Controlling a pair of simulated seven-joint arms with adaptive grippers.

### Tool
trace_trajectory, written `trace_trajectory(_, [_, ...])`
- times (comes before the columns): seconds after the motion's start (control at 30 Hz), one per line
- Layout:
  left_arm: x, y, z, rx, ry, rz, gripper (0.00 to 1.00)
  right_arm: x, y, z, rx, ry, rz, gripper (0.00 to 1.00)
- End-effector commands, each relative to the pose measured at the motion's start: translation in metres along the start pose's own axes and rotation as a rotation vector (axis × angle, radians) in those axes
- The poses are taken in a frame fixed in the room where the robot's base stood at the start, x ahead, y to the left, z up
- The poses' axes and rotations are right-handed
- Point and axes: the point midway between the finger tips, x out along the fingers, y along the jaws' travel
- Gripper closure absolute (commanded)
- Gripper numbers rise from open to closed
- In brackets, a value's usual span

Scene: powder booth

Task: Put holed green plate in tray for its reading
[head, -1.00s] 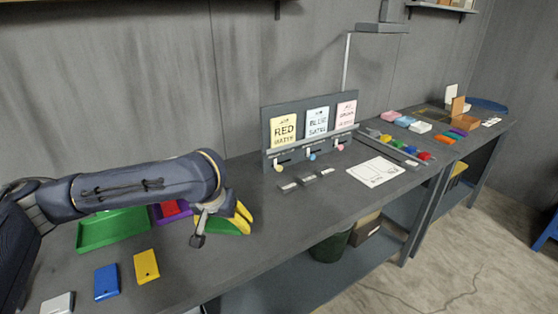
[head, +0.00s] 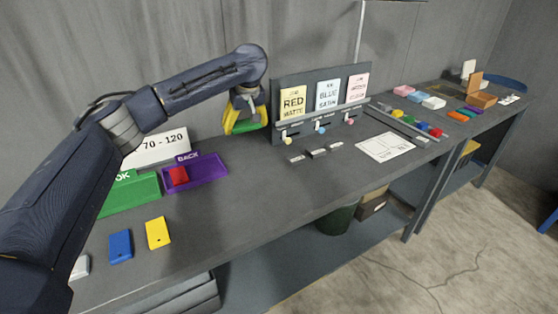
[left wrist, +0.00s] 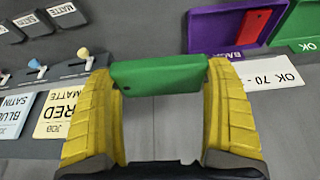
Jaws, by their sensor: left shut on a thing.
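My left gripper (head: 244,114) is shut on a green plate (head: 246,127) and holds it above the bench, left of the job board. A green tray (head: 130,195) marked OK stands at the left, partly hidden by my left arm. A purple tray (head: 208,172) marked BACK stands right of it and holds a red plate (head: 179,176). A white sign (head: 158,148) behind them reads 70 - 120. My right gripper is not in view.
The job board (head: 319,103) carries yellow, blue and pink cards with small levers below. A yellow plate (head: 158,233) and a blue plate (head: 120,246) lie in front of the trays. A white sheet (head: 386,147) lies to the right.

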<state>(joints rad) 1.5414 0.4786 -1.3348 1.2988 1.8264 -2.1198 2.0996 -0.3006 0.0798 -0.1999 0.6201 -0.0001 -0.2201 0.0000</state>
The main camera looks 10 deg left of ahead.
Motion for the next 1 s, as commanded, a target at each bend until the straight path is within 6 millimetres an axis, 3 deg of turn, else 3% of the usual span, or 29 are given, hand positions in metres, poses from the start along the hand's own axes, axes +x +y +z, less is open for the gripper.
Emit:
trace_trajectory(0.17, [0.014, -0.011, -0.009, -0.058, -0.003, -0.024, 0.51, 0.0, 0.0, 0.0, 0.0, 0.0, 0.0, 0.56])
trace_trajectory(0.7, [0.116, -0.013, 0.034, -0.064, -0.004, -0.028, 0.51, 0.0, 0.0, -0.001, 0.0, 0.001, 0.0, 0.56])
trace_trajectory(1.0, [0.15, -0.012, 0.047, -0.064, -0.003, -0.025, 0.51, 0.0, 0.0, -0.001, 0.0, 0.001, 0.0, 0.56])
